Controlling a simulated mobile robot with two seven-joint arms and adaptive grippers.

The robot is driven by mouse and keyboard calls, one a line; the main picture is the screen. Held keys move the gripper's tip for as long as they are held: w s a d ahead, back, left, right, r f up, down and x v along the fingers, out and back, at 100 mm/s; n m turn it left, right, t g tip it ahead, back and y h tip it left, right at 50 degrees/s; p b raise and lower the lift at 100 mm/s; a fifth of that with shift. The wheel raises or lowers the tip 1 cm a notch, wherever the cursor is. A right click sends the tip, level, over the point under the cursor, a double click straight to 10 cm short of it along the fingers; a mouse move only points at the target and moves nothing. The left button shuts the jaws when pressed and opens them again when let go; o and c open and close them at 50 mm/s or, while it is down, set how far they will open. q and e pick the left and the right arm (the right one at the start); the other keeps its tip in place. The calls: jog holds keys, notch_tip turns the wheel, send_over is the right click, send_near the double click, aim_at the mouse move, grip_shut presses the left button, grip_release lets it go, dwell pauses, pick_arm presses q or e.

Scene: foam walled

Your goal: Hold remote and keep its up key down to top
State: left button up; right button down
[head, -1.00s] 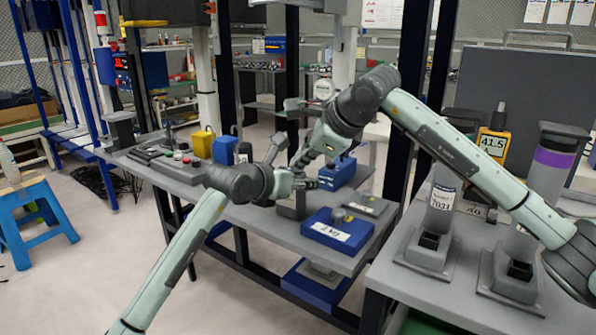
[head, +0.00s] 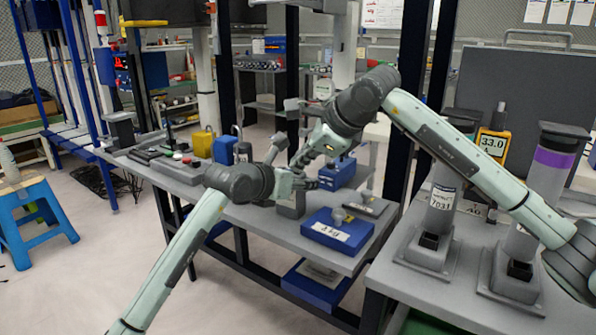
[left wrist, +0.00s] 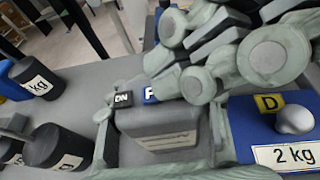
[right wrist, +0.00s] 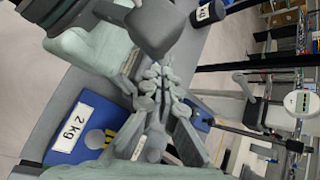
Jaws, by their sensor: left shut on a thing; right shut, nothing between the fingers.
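The grey remote (left wrist: 165,122) shows in the left wrist view, with a dark DN key (left wrist: 124,99) and a blue key (left wrist: 150,93) of whose label only a P shows. My left gripper (head: 299,183) is shut on the remote, one finger at each side. My right gripper (head: 302,164) is shut and empty. In the left wrist view its fingers (left wrist: 190,85) are right at the blue key and hide part of it. I cannot tell how far the key is pressed. A yellow meter (head: 495,145) on the right bench reads 33.0.
A blue 2 kg block (head: 338,230) with a knob lies on the table beside the grippers. Dark weights (left wrist: 58,147) stand near the remote. Two grey columns (head: 440,215) stand on the right bench. A blue stool (head: 38,220) stands at far left.

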jog(key=shift+r, duration=0.75)
jog(key=shift+r, duration=2.5)
pick_arm(q)
jog(key=o, duration=1.5)
